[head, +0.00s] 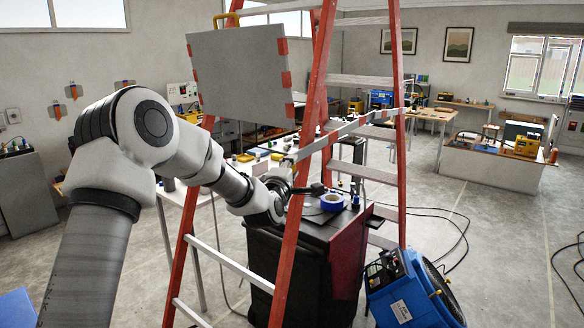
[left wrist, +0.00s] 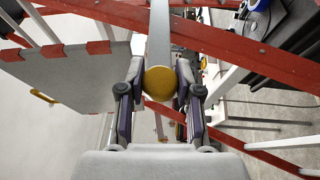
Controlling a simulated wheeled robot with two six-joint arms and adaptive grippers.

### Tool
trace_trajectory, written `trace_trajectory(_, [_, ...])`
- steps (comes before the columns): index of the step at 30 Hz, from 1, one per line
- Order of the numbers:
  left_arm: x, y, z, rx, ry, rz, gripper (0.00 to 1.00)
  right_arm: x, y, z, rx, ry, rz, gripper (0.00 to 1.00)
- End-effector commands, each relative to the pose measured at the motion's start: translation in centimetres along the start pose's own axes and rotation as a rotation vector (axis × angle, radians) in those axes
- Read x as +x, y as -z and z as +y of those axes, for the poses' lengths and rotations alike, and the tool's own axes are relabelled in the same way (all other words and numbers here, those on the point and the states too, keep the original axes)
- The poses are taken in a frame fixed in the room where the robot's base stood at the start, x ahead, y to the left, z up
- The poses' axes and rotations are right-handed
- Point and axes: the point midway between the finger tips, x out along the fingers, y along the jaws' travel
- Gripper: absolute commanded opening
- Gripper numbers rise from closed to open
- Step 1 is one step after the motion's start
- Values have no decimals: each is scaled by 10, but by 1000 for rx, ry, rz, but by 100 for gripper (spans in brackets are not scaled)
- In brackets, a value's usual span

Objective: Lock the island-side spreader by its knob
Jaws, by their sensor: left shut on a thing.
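A red stepladder (head: 312,105) stands open in the middle of the head view. Its metal spreader bar (head: 350,130) runs between the red rails; in the left wrist view the grey bar (left wrist: 158,35) extends away from a round yellow knob (left wrist: 160,84). My left gripper (left wrist: 160,72) has one finger on each side of the knob and is shut on it. My right gripper is not in view.
A grey panel with red edge clips (head: 238,75) hangs at the ladder's upper left, close to my arm. A dark cabinet (head: 305,265) with a blue tape roll (head: 332,202) stands behind the rails. A blue blower (head: 412,290) sits right of the ladder. Cables lie on the floor.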

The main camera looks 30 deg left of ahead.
Motion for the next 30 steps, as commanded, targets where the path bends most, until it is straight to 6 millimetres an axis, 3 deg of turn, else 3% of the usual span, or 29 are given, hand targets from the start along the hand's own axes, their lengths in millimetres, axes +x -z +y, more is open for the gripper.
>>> trace_trajectory(1, [1, 0, 18, 10, 24, 2, 0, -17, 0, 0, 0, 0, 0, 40])
trace_trajectory(3, [1, 0, 20, 24, 57, 1, 0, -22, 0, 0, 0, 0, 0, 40])
trace_trajectory(13, [1, 0, 18, 33, 74, 0, 0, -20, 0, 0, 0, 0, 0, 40])
trace_trajectory(14, [1, 0, 18, 33, 73, 0, 44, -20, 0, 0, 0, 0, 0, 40])
trace_trajectory(15, [1, 0, 18, 33, 74, 0, 58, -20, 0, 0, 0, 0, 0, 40])
trace_trajectory(25, [-1, 0, 16, 32, 77, -1, 59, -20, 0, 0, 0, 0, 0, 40])
trace_trajectory(30, [-25, -1, 18, 31, 79, -2, 59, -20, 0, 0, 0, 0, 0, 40])
